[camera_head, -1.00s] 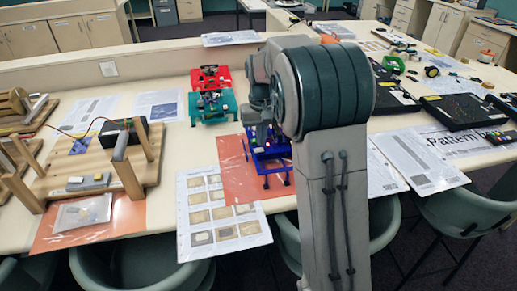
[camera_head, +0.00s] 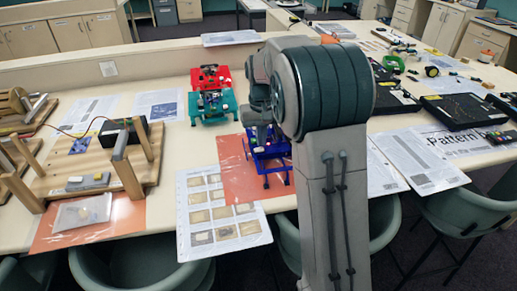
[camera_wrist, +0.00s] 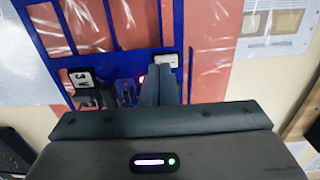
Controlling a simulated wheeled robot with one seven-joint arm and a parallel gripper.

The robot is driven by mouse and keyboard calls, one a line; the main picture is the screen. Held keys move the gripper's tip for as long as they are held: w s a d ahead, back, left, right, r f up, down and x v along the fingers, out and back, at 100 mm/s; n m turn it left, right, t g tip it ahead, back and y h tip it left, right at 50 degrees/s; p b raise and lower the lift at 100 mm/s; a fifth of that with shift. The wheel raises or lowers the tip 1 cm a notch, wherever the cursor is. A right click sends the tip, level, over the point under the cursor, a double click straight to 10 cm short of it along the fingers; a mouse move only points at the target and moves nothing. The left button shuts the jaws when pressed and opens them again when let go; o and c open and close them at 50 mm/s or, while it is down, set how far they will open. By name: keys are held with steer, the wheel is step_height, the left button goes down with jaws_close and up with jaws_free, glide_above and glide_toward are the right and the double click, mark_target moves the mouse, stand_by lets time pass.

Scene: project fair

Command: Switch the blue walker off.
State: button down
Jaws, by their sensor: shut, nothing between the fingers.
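The blue walker (camera_head: 273,172) stands on an orange sheet on the table, partly hidden behind my arm in the head view. In the wrist view its blue frame (camera_wrist: 178,22) surrounds open gaps over the orange sheet, with small electronics and a lit red light beside my fingers. My gripper (camera_wrist: 160,72) is shut and empty, its fingertips over the walker's electronics next to a small white part (camera_wrist: 166,61). The fingers hide what lies under them, so I cannot tell whether they touch. The switch cannot be clearly made out.
A teal walker (camera_head: 213,106) and a red walker (camera_head: 210,77) stand behind the blue one. A wooden rig (camera_head: 95,172) stands to the left. A picture sheet (camera_head: 205,235) lies at the front edge. Black boxes (camera_head: 462,111) are at the right.

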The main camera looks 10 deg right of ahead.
steer(key=shift+s+f+b, duration=0.1)
steer(key=shift+f+b, duration=0.4)
steer(key=shift+f, duration=0.35)
stand_by(0.3)
steer(key=shift+r+p, duration=2.85)
steer(key=shift+r, duration=0.7)
